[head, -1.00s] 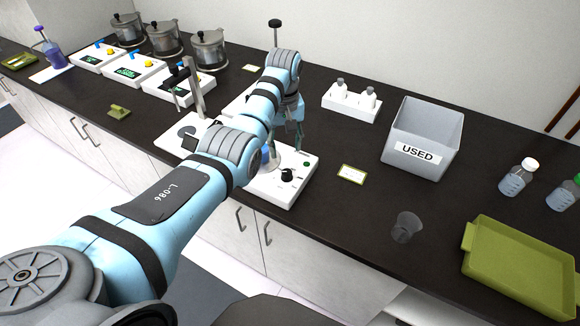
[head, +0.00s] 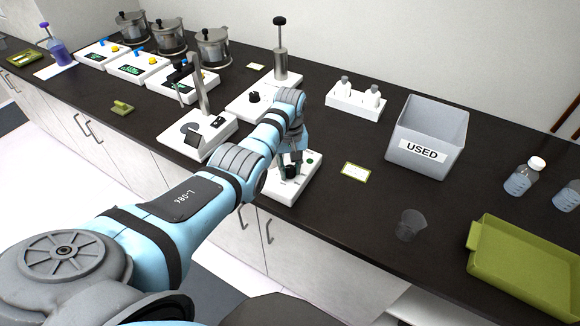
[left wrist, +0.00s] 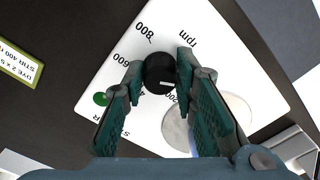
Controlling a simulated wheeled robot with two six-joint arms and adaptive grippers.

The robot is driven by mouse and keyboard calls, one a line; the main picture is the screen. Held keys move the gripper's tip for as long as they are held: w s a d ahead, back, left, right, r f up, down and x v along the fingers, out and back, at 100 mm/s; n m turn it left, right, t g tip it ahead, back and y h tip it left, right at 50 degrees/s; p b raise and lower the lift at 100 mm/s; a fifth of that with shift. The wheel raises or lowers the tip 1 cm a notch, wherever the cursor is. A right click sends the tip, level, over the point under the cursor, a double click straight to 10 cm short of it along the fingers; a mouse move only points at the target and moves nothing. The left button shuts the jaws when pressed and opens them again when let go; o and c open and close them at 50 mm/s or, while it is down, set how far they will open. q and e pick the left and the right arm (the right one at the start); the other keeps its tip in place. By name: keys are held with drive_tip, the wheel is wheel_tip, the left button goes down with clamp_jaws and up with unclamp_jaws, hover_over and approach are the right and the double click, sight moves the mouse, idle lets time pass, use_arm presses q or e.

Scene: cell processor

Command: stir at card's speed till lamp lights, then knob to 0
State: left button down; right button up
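The stirrer plate (head: 276,186) is a white box near the counter's front edge. Its black knob (left wrist: 160,72) shows in the left wrist view, with rpm figures around it. The knob's white mark points right; the figure there is hidden by a finger. My left gripper (head: 291,168) is down at the knob, one finger on each side; contact is unclear. A green lamp (left wrist: 101,99) sits on the plate; I cannot tell whether it is lit. My right gripper is not in view.
A grey USED bin (head: 425,140), a white bottle rack (head: 354,101), a clear cup (head: 410,225) and a green tray (head: 525,265) stand to the right. Other white devices (head: 207,135) stand close on the left. Dark counter is bare around the card.

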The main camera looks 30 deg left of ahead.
use_arm(q)
drive_tip(key=shift+m, duration=0.3)
drive_tip(key=shift+m+p, duration=0.45)
drive_tip(key=shift+m, duration=0.15)
drive_tip(key=shift+m+p, duration=0.35)
drive_tip(key=shift+m, duration=0.85)
drive_tip(key=m, duration=0.2)
drive_tip(key=shift+m, duration=0.4)
drive_tip(key=m, duration=0.3)
drive_tip(key=shift+m, duration=0.3)
drive_tip(key=m, duration=0.9)
drive_tip(key=shift+m, duration=0.4)
drive_tip(key=shift+f+m, duration=0.1)
drive_tip(key=shift+m, duration=1.6)
